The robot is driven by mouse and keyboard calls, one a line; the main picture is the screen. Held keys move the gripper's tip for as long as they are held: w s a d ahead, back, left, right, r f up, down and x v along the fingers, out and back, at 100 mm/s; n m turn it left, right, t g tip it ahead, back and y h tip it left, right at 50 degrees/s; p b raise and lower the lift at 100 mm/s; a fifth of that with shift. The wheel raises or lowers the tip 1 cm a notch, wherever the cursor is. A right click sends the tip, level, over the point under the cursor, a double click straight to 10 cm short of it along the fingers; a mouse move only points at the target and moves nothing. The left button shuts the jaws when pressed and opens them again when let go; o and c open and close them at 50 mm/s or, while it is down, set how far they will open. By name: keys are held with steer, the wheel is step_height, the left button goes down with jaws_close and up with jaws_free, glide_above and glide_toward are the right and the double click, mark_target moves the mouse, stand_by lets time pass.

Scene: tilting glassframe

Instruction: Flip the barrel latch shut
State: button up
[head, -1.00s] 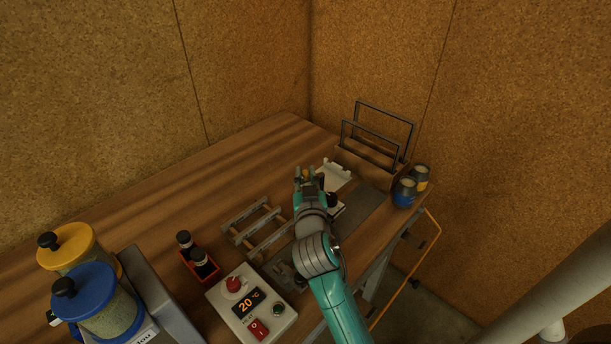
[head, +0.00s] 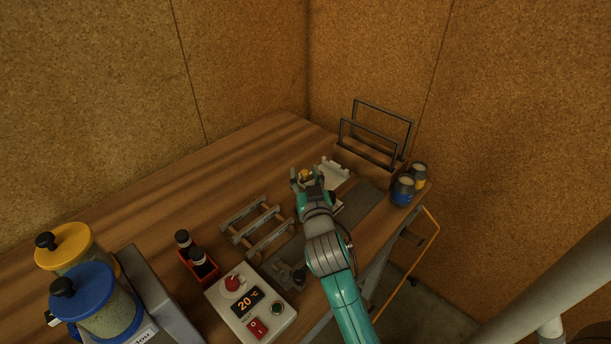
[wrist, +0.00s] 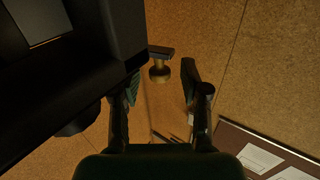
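My gripper (head: 305,173) is at the far part of the bench, with its fingers spread. A small yellow-brass piece (head: 306,175) shows between the fingertips in the head view. In the wrist view a brass knob with a dark flat top (wrist: 159,72) stands between and slightly beyond the open fingers of my gripper (wrist: 161,80), with gaps on both sides. It may be part of the barrel latch, but I cannot tell for sure. The rest of the latch is hidden or too small to make out.
A white bracket-like part (head: 334,172) lies just right of the gripper. A wooden box with dark frames (head: 372,163) and cans (head: 403,190) stand further right. A slatted rack (head: 257,228), a red bottle tray (head: 198,262) and a control box (head: 249,306) are nearer.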

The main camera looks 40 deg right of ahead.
steer(key=v, duration=1.2)
